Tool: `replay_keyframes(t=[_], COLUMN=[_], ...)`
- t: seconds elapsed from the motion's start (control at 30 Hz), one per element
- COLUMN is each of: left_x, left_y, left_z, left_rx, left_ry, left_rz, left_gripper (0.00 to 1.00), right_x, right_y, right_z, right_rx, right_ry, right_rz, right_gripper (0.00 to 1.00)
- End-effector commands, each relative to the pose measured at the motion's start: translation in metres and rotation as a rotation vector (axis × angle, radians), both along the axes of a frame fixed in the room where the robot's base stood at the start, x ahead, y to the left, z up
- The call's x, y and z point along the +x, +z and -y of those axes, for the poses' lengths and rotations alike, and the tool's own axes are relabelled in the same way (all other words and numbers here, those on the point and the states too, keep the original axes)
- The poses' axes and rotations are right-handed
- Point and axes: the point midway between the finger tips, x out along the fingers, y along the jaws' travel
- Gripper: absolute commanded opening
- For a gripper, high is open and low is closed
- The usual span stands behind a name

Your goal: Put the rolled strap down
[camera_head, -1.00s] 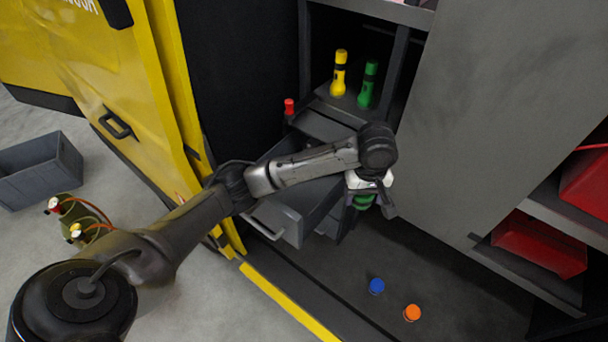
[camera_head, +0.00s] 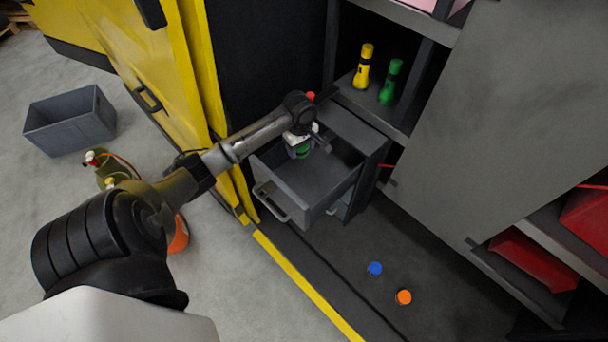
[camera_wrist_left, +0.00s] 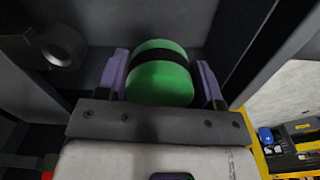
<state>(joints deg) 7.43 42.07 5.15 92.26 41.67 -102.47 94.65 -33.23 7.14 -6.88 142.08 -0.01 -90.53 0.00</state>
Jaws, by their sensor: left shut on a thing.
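The rolled strap (camera_head: 303,153) is a green roll with a black band. In the left wrist view the strap (camera_wrist_left: 160,82) sits between the two purple-grey fingers of my left gripper (camera_wrist_left: 163,75), which is shut on it. In the head view my left gripper (camera_head: 302,146) is at the open grey drawer (camera_head: 331,197), over its back left part. I cannot tell whether the strap touches the drawer floor. My right gripper is in neither current view.
A yellow flashlight (camera_head: 363,68) and a green flashlight (camera_head: 390,82) stand on the shelf behind the drawer. A blue cap (camera_head: 375,268) and an orange cap (camera_head: 403,297) lie on the dark floor in front. A dark ring-shaped thing (camera_wrist_left: 58,46) shows in the left wrist view.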

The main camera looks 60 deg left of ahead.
Motion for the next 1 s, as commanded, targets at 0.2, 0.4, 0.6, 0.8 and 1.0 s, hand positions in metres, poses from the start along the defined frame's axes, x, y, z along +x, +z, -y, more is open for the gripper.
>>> replay_keyframes(t=[0.2, 0.4, 0.6, 0.8, 1.0], left_x=[-0.001, 0.000, 0.000, 0.000, 0.000], left_y=[-0.056, -0.093, -0.110, -0.126, -0.148], left_z=[0.001, 0.001, 0.000, 0.001, 0.001], left_rx=[-0.002, -0.001, 0.000, 0.000, -0.001], left_ry=[0.001, -0.001, 0.000, -0.001, 0.000], left_rz=[-0.005, -0.003, 0.000, -0.002, -0.001], left_gripper=[0.31, 0.31, 0.31, 0.31, 0.31], right_x=[0.000, 0.000, 0.000, 0.000, 0.000], right_y=[0.000, -0.001, -0.002, -0.003, -0.005], right_z=[-0.001, -0.002, -0.002, -0.002, -0.001], right_rx=[0.004, 0.008, 0.008, 0.008, 0.004], right_ry=[-0.003, -0.006, -0.006, -0.006, -0.003], right_rz=[-0.001, 0.000, 0.000, 0.000, -0.001], right_gripper=[0.43, 0.43, 0.43, 0.43, 0.43])
